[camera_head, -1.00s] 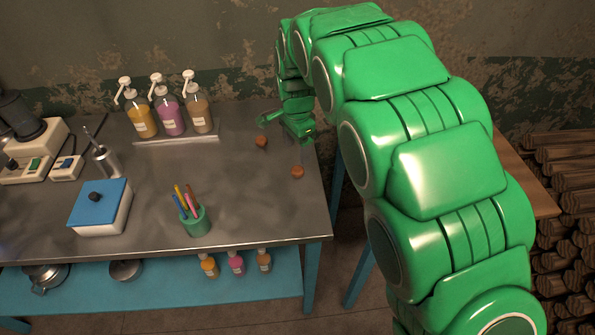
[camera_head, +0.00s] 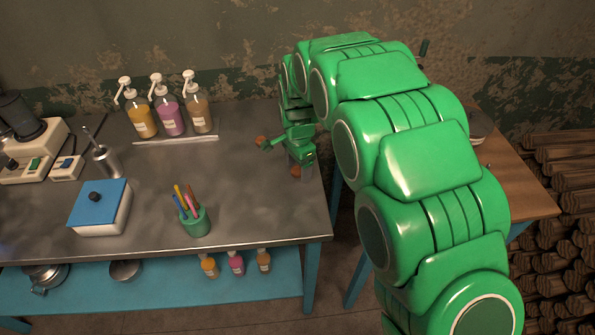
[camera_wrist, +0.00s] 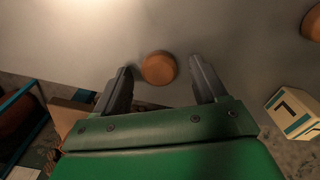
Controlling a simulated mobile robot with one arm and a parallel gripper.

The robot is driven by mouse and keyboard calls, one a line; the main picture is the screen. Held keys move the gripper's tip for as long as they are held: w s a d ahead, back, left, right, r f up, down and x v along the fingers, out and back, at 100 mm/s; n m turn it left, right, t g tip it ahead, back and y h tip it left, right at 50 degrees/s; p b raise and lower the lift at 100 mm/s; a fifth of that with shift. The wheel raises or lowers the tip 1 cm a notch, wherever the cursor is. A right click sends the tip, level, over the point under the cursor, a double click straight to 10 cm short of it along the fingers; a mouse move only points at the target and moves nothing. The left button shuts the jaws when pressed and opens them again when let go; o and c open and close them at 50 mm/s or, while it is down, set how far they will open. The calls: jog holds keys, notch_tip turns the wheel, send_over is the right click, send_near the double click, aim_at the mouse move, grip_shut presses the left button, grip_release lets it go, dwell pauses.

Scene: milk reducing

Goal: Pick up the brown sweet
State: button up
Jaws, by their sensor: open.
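Two round brown sweets lie on the grey metal table. In the head view one sweet (camera_head: 262,141) is just left of my gripper (camera_head: 290,153), and the other sweet (camera_head: 296,172) is right below it, partly hidden by it. In the wrist view, my gripper (camera_wrist: 160,66) is open, with one sweet (camera_wrist: 158,69) seen between its two dark fingertips, with gaps on both sides. The second sweet (camera_wrist: 312,23) is cut off at the right edge. I cannot tell the gripper's exact height above the table.
Pump bottles (camera_head: 170,114) stand on a tray at the back. A green pen cup (camera_head: 195,222) and a blue-lidded box (camera_head: 100,207) stand to the left. A small white and blue box (camera_wrist: 293,113) shows in the wrist view. A wooden table (camera_head: 515,185) is at right.

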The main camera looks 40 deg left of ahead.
aim_at(299, 168)
jog(key=c, duration=1.1)
jog(key=shift+r, duration=1.65)
jog(key=shift+s+d+r, duration=1.5)
jog(key=shift+d+r, duration=0.1)
jog(key=shift+d, duration=0.2)
jog(key=shift+s+d+r, duration=1.45)
jog(key=shift+d+r, duration=0.2)
jog(key=shift+d, duration=0.1)
jog(key=shift+s+d+r, duration=1.5)
jog(key=shift+d+r, duration=0.1)
jog(key=shift+d, duration=0.2)
